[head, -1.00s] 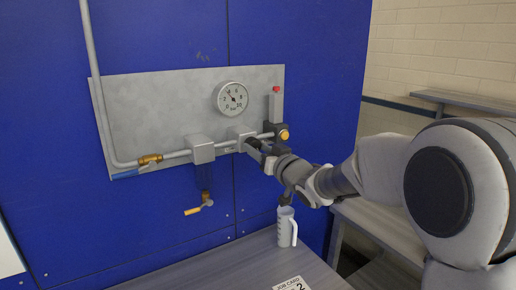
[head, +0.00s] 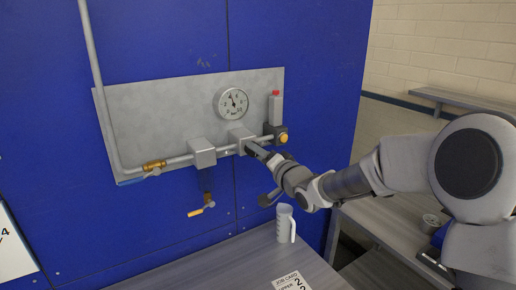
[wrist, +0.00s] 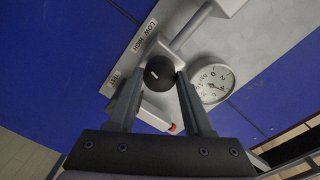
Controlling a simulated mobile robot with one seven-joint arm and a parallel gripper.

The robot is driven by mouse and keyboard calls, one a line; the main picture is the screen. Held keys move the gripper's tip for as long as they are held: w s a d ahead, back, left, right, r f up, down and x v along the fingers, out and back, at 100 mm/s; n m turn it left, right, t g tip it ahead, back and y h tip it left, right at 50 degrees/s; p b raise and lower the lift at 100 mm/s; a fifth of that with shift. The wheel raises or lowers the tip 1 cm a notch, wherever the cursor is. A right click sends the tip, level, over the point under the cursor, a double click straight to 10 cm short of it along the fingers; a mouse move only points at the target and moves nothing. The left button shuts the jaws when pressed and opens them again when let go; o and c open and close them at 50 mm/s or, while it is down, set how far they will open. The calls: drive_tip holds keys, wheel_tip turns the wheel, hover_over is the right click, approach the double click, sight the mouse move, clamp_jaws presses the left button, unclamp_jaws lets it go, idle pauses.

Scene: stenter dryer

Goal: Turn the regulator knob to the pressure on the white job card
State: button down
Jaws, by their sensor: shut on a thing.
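The black regulator knob (wrist: 158,74) with a white mark sits between my fingertips in the wrist view. My gripper (wrist: 157,80) is shut on it; in the head view my gripper (head: 254,149) reaches the regulator body (head: 240,137) from the right and hides the knob. A plate with LOW and HIGH lettering (wrist: 144,37) is beside it. The round white pressure gauge (head: 231,103) is above the regulator and also shows in the wrist view (wrist: 213,84); its exact reading is too small to tell. The white job card (head: 291,283) lies on the bench, partly cut off, with a large 2 visible.
A brass valve with a blue handle (head: 153,166) is on the pipe at left. A filter bowl with a yellow-handled drain (head: 203,207) hangs below the pipe. A measuring jug (head: 285,224) stands on the bench (head: 215,268). Another white card (head: 12,246) is cut off at left.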

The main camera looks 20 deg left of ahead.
drive_tip(key=shift+m+p, duration=0.35)
drive_tip(key=shift+m, duration=0.55)
drive_tip(key=shift+c, duration=1.5)
unclamp_jaws()
drive_tip(key=v, duration=1.7)
drive_tip(key=shift+d+b, duration=0.25)
drive_tip(key=shift+b, duration=0.15)
